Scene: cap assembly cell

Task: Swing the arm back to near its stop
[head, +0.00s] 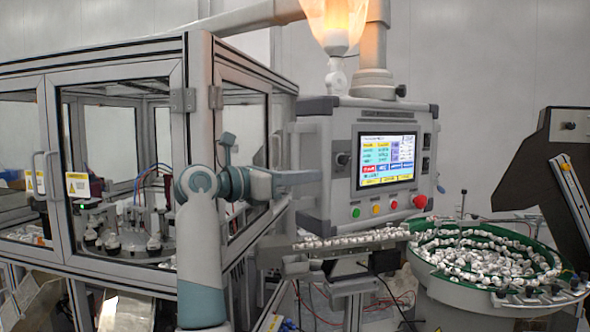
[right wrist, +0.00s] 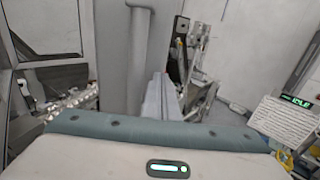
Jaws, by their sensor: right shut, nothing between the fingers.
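The grey overhead arm (head: 255,18) runs along the top to a vertical post and carries the control panel box (head: 315,185). The panel has a lit screen (head: 387,158) and several coloured buttons. A grey handle (head: 289,158) stands on the panel's left side. My right gripper (head: 312,177) is shut and empty, pointing right at the panel's left side; I cannot tell whether it touches. In the right wrist view its fingers (right wrist: 158,97) are together beside a vertical grey bar (right wrist: 139,60). My left gripper is not in view.
A glazed machine enclosure (head: 110,70) fills the left, close to my right arm. A green-rimmed bowl feeder (head: 440,268) with white caps and a feed track (head: 300,256) lies below the panel. A dark slanted housing (head: 540,170) stands at the right.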

